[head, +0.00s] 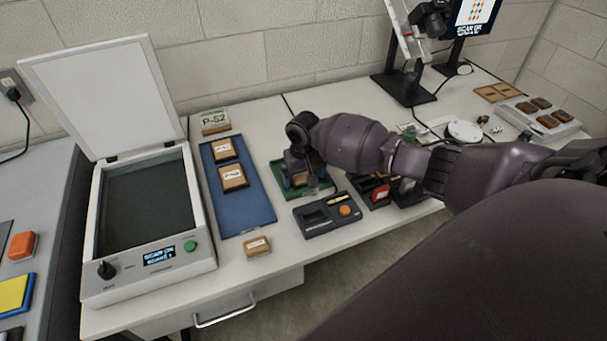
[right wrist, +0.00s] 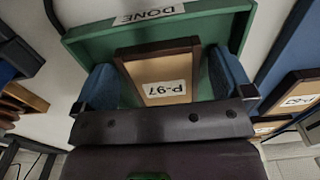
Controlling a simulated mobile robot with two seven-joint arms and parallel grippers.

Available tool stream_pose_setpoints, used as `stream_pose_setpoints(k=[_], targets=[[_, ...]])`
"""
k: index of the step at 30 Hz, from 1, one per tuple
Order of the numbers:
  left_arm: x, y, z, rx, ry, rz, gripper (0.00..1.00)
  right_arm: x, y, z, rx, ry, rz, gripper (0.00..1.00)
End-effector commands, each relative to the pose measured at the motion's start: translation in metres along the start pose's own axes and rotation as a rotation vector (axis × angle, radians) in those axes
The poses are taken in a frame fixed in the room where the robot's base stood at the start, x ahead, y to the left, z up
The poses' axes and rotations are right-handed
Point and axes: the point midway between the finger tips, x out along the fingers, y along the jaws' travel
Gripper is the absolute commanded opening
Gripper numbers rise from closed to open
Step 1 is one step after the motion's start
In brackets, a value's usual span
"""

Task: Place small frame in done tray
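The green done tray (head: 322,190) stands on the table right of the blue tray. It also shows in the right wrist view, with its label "DONE" (right wrist: 148,14). A small wooden frame labelled P-97 (right wrist: 165,72) lies in the green tray, a little skewed; part of it shows in the head view (head: 299,181). My right gripper (head: 303,172) is low over the tray. Its blue fingertips (right wrist: 165,88) are spread on either side of the frame, with narrow green gaps, so it looks open. My left gripper is not in view.
The blue tray (head: 257,205) holds two labelled frames (head: 233,177). Another small block (head: 257,246) lies at the table's front edge. A dark device (head: 327,214) stands in front of the green tray. An open scanner (head: 145,205) is at the left.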

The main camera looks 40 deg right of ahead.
Motion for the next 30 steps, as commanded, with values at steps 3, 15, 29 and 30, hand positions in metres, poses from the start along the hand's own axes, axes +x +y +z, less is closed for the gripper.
stream_pose_setpoints(k=[3,15,29,30], targets=[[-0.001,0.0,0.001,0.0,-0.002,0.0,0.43,0.0,0.0,0.0,0.0,0.0,0.0,1.0],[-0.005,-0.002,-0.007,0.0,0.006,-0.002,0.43,-0.033,-0.001,-0.001,0.0,0.005,-0.002,1.0],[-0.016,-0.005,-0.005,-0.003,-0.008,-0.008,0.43,-0.111,-0.001,-0.001,-0.001,0.003,-0.002,1.0],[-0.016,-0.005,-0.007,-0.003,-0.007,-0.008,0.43,-0.115,-0.001,0.0,-0.001,0.002,-0.001,1.0]])
